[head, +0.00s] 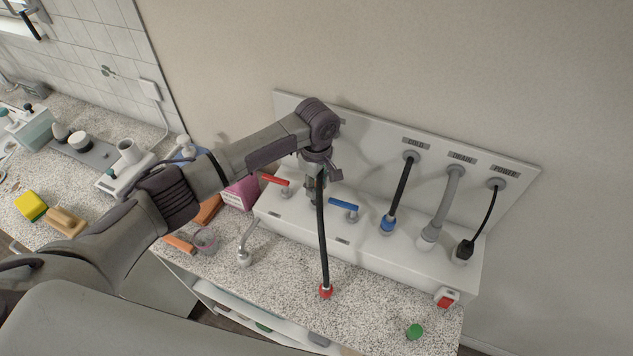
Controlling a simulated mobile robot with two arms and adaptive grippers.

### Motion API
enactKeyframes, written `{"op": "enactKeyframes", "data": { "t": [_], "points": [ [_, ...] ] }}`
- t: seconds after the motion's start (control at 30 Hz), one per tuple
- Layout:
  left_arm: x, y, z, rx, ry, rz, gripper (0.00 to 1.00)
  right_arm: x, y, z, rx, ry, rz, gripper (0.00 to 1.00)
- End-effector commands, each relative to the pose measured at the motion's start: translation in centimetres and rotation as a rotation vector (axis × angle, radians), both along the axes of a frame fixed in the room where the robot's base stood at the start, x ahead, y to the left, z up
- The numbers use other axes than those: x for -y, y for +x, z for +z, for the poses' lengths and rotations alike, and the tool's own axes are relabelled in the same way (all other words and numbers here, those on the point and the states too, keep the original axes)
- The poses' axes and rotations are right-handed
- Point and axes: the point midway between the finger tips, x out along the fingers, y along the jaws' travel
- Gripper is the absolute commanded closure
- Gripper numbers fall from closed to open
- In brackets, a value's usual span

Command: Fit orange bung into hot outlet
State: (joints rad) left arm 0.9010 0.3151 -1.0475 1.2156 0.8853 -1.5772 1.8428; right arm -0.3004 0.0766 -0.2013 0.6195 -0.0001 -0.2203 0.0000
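My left arm reaches in from the left, and my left gripper (316,192) points down at the back panel, between the red-lever tap and the blue-lever tap. Its fingers look narrow, but I cannot tell whether they are shut or hold anything. No orange bung can be made out clearly. The red-lever tap (275,181) sits on the white ledge (300,215) just left of the gripper. A hot outlet cannot be picked out for certain; my arm covers part of the panel. A black hose with a red end (325,291) runs down beside the gripper to the counter. My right gripper is not in view.
The blue-lever tap (343,205) is right of the gripper. Cold (399,190), drain (447,205) and power (485,220) lines hang farther right. A green cap (414,331) and red switch (446,298) lie near the front right.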

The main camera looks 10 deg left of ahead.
Motion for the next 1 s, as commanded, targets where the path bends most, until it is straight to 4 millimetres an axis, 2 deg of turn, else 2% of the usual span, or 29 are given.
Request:
{"op": "enactKeyframes", "data": {
  "t": [1.0],
  "points": [
    [0.03, 0.02, -0.01, 0.000, 0.000, 0.000, 0.93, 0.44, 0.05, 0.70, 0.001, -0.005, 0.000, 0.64]
  ]
}}
